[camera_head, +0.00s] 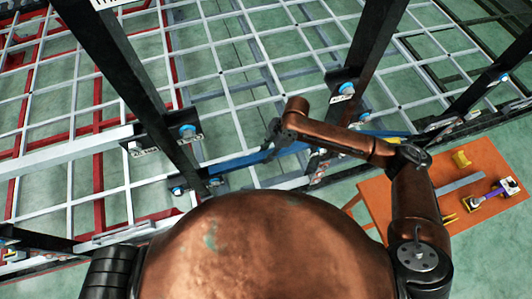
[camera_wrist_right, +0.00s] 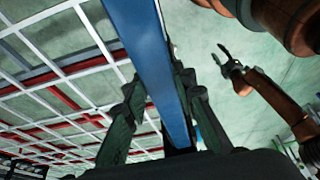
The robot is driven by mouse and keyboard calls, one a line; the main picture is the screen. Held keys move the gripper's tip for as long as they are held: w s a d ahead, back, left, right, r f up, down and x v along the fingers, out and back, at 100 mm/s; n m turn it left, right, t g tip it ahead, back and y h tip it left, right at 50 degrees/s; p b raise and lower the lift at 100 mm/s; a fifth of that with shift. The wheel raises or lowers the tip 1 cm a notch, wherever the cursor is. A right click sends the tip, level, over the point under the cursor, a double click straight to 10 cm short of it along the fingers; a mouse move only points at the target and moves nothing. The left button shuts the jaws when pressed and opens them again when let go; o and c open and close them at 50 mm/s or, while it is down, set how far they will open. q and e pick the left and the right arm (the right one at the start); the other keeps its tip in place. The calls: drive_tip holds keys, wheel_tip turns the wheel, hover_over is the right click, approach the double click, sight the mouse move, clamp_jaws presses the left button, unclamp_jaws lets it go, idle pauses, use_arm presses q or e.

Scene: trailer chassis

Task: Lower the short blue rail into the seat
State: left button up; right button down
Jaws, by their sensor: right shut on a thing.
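The short blue rail (camera_head: 240,160) lies slanted between the black posts in the head view, its left end close to a post's foot. Part of it is hidden behind my right arm. My right gripper (camera_head: 274,135) is over the rail. In the right wrist view the rail (camera_wrist_right: 150,60) runs between the two dark fingers of my right gripper (camera_wrist_right: 155,100), which are closed on it. I cannot tell whether the rail touches the frame, and the seat cannot be made out clearly. My left gripper (camera_wrist_right: 222,57) shows in the right wrist view with its fingers apart and empty.
Black posts (camera_head: 125,75) rise on the left and another post (camera_head: 368,50) stands near my right wrist. Brackets with blue bolts (camera_head: 187,131) sit on them. A white and red lattice frame (camera_head: 90,125) spreads behind. An orange table (camera_head: 390,205) with tools stands at right.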

use_arm(q)
drive_tip(key=shift+s, duration=0.3)
use_arm(e)
drive_tip(key=shift+f, duration=0.2)
drive_tip(key=c, duration=1.6)
unclamp_jaws()
drive_tip(key=shift+o, duration=0.4)
drive_tip(key=shift+f, duration=0.1)
use_arm(q)
drive_tip(key=shift+a, duration=0.1)
drive_tip(key=shift+a, duration=0.1)
use_arm(e)
drive_tip(key=shift+d, duration=0.1)
drive_tip(key=v, duration=0.7)
drive_tip(key=shift+r, duration=0.3)
use_arm(q)
drive_tip(key=shift+d, duration=0.2)
